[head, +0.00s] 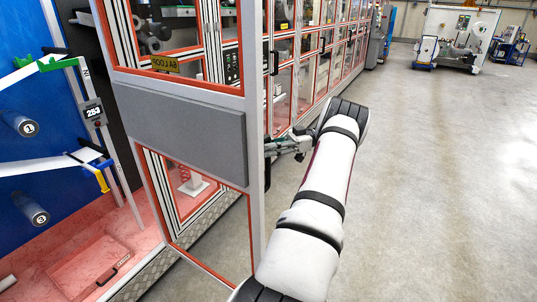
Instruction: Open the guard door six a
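The guard door six a (185,135) stands swung open in the head view, with orange-edged clear panes and a grey middle panel. Its yellow label (179,65) reads "6A LOOP" in reverse. My white arm reaches up from the bottom to the door's free edge. My gripper (279,149) is on the far side of that edge, close to it. Its fingertips are partly hidden by the door frame, so I cannot tell whether it touches the door or how its fingers stand. A black handle (272,63) shows beyond the edge; I cannot tell which door carries it.
The opened bay at left shows a blue panel (40,160) with numbered rollers, a display (92,110) and a reddish floor tray (95,262). More guarded cabinets (305,65) run back beyond the door. The concrete floor (440,190) at right is clear. A machine (455,40) stands far back.

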